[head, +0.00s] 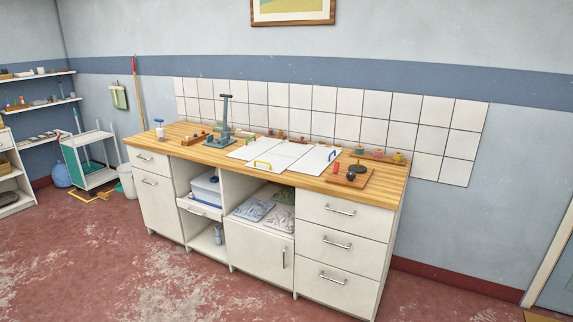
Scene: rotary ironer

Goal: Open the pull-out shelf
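The pull-out shelf (199,210) appears to be the white board with a small handle on its front, in the open bay left of the middle of the wooden-topped cabinet. Its front looks about flush with the cabinet face. Neither of my grippers shows in the head view.
The worktop (204,152) holds a grey-blue stand (225,122), white panels (290,155) and a small board (350,177). Closed drawers (341,240) are at the right, and a lower door (262,247) is closed. The red floor (150,275) in front is clear.

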